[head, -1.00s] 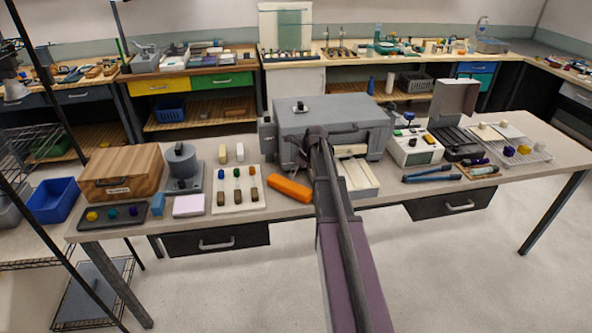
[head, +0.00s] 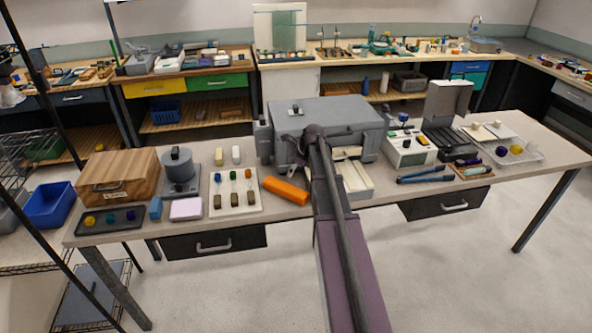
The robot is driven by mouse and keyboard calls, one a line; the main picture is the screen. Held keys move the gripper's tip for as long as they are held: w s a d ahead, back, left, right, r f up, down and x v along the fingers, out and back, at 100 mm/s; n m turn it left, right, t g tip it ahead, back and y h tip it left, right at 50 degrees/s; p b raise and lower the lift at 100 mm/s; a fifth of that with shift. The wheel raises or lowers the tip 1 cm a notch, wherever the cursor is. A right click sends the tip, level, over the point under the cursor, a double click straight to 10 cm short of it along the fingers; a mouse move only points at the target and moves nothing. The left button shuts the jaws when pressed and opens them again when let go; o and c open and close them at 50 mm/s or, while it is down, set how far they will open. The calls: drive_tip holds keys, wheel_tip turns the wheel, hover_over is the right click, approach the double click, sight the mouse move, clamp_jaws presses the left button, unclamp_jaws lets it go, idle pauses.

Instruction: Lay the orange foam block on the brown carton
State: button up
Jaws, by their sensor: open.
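The orange foam block (head: 286,190) lies on the front part of the table, just left of my arm and right of a white board. A brown box with a wood-like grain, a handle and a label (head: 118,184) stands at the table's left end; it is the only large brown box on this table, and I cannot tell if it is a carton. My gripper (head: 303,150) is at the far end of my arm, in front of the grey case, above and beyond the block. It is open, apart from the block, and its fingers are small and partly hidden.
The grey case (head: 335,118) stands behind the block. A white board with small coloured pieces (head: 235,204), a pink block (head: 186,209), a grey round device (head: 180,175) and a dark tray (head: 105,221) lie between block and box or in front of it.

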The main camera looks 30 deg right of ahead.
drive_tip(key=shift+a, duration=0.1)
drive_tip(key=s+a+f+n+g+h, duration=0.1)
drive_tip(key=s+a+n+g+h, duration=0.1)
drive_tip(key=s+a+n, duration=2.2)
drive_tip(key=a+n+g, duration=0.1)
drive_tip(key=a+n, duration=0.1)
drive_tip(key=n, duration=0.4)
drive_tip(key=shift+f+g, duration=0.2)
drive_tip(key=shift+g, duration=0.2)
